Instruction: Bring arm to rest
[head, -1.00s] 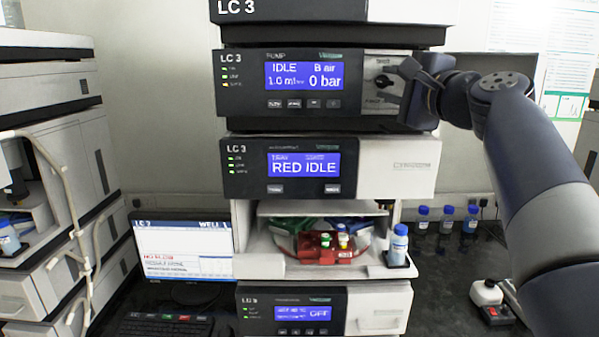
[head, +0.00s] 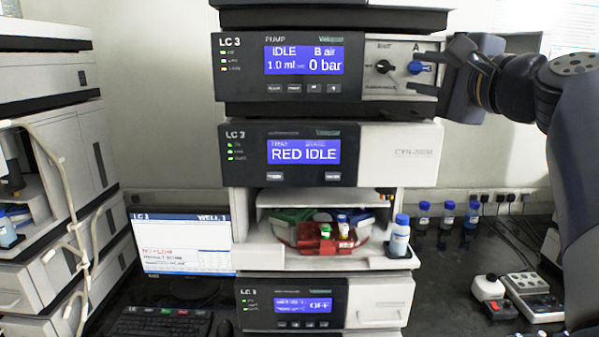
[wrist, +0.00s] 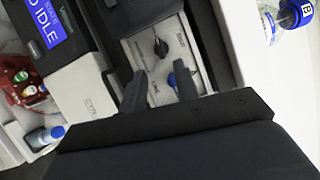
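My gripper (head: 440,72) is raised at the right side of the LC 3 pump unit (head: 240,70), just right of its valve panel. In the wrist view its two dark fingers (wrist: 160,88) stand apart with nothing held between them. The pump's black knob (head: 383,66) and blue knob (head: 415,68) are uncovered in the head view. In the wrist view the black knob (wrist: 161,47) lies beyond the gap, and the blue knob (wrist: 172,80) shows between the fingers. I cannot tell the exact distance to the panel.
Below are the unit reading RED IDLE (head: 305,152), an open bay with a red vial tray (head: 322,238), and a blue-capped bottle (head: 399,236). Several capped bottles (head: 446,217) stand behind to the right. A monitor (head: 180,242) is at left. A small white-and-red device (head: 488,289) sits on the bench.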

